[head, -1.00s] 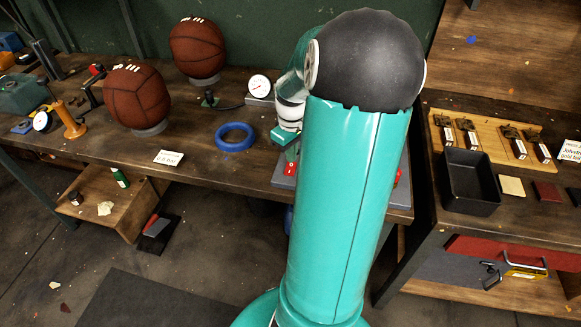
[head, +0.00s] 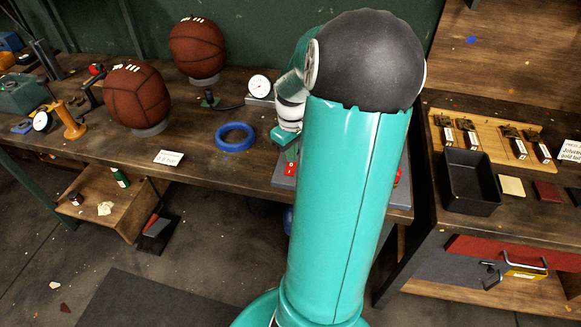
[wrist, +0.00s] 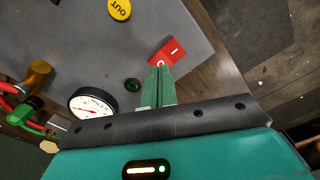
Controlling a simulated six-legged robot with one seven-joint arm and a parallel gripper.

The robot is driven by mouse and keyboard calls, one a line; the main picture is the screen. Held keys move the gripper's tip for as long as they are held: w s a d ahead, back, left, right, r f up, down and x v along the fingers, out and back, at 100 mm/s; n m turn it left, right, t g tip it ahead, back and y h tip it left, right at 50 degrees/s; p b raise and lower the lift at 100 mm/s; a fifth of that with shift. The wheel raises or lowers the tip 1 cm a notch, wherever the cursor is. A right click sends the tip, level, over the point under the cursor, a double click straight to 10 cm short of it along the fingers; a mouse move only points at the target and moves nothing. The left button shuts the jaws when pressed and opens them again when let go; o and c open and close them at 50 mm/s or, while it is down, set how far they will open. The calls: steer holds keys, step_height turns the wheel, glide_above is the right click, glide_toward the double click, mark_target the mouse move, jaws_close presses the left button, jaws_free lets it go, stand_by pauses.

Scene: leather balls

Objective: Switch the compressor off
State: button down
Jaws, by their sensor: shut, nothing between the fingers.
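The compressor's red rocker switch (wrist: 168,53) is on a grey panel (wrist: 100,45) in the wrist view, with a white bar at one end and a white circle at the other. My gripper (wrist: 160,68) is shut and empty. Its fingertips are at the circle end of the switch and overlap that end in the picture; I cannot tell whether they touch. In the head view the switch (head: 290,169) shows as a small red patch beside my arm, which hides much of the panel.
A dark green round lamp or button (wrist: 133,85) and a white dial gauge (wrist: 93,103) are beside the fingers. A yellow OUT label (wrist: 119,9) is on the panel. A blue ring (head: 235,136) and brown balls (head: 136,96) are on the bench to the left.

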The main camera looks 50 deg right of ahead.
steer(key=shift+f, duration=0.95)
stand_by(1.0)
steer(key=shift+r, duration=3.55)
steer(key=w+a+r+h, duration=0.1)
steer(key=w+a+r, duration=0.1)
steer(key=a, duration=0.3)
steer(key=w+a+r, duration=0.2)
steer(key=a+r, duration=0.1)
steer(key=a, duration=0.2)
steer(key=s+a+r+t, duration=0.2)
steer(key=a, duration=0.6)
steer(key=s+a+r+n+t, duration=0.1)
steer(key=s+a+r, duration=0.1)
steer(key=a, duration=0.7)
steer(key=s+a+r+t+y, duration=0.1)
steer(key=s+a+r+t, duration=0.1)
steer(key=a, duration=0.7)
steer(key=shift+s+r+t, duration=0.3)
steer(key=shift+s+r, duration=0.1)
